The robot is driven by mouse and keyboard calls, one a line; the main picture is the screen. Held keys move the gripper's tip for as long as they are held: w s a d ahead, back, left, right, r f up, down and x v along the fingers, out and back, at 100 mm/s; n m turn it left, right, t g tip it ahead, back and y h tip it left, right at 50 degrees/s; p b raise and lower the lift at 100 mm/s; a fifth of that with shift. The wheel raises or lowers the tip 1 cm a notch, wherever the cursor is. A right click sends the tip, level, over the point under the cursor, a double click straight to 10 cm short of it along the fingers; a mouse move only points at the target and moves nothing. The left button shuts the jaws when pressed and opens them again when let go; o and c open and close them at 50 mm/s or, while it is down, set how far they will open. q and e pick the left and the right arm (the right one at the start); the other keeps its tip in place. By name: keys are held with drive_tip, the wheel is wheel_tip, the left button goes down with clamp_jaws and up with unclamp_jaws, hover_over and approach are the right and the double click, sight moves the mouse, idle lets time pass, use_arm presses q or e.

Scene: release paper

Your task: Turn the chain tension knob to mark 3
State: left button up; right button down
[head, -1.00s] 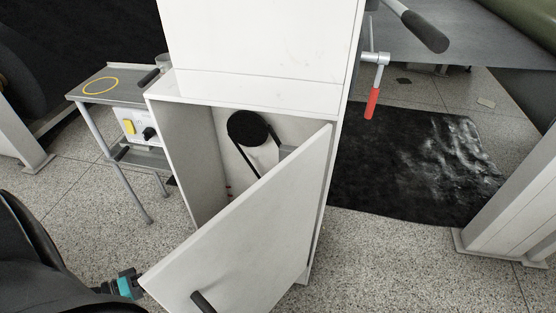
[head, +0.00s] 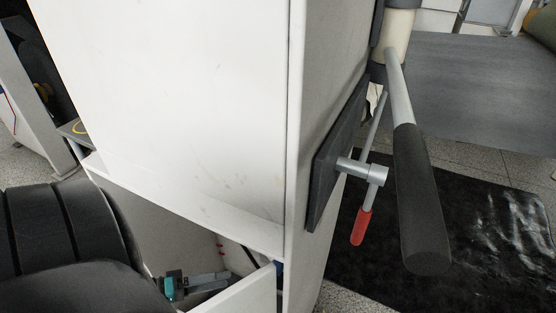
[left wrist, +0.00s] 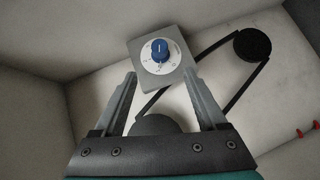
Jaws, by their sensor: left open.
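In the left wrist view the tension knob (left wrist: 160,49) is blue with a white pointer line facing roughly up in the picture. It sits on a white round dial on a grey box (left wrist: 173,80); the dial marks are too small to read. My left gripper (left wrist: 159,73) is open and empty, its fingers aimed at the box, the knob between and beyond the tips and not gripped. In the head view this gripper (head: 229,281) is inside the white cabinet's opening, behind the door (head: 245,297). The knob is hidden there. My right gripper is not in view.
A dark chain or belt runs round a black wheel (left wrist: 252,45). Red studs (left wrist: 304,134) show on the inner wall. The white cabinet (head: 180,100) fills the middle. A red-handled lever (head: 361,227) and a black-gripped bar (head: 420,195) stick out on its right.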

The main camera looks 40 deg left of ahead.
use_arm(q)
drive_tip(key=shift+b+x, duration=0.75)
drive_tip(key=shift+x, duration=6.2)
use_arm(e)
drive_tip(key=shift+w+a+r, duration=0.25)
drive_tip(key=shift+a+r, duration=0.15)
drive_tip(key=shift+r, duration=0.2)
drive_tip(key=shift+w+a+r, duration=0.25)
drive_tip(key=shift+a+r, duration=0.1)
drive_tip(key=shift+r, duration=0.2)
use_arm(q)
drive_tip(key=shift+c, duration=0.3)
clamp_jaws()
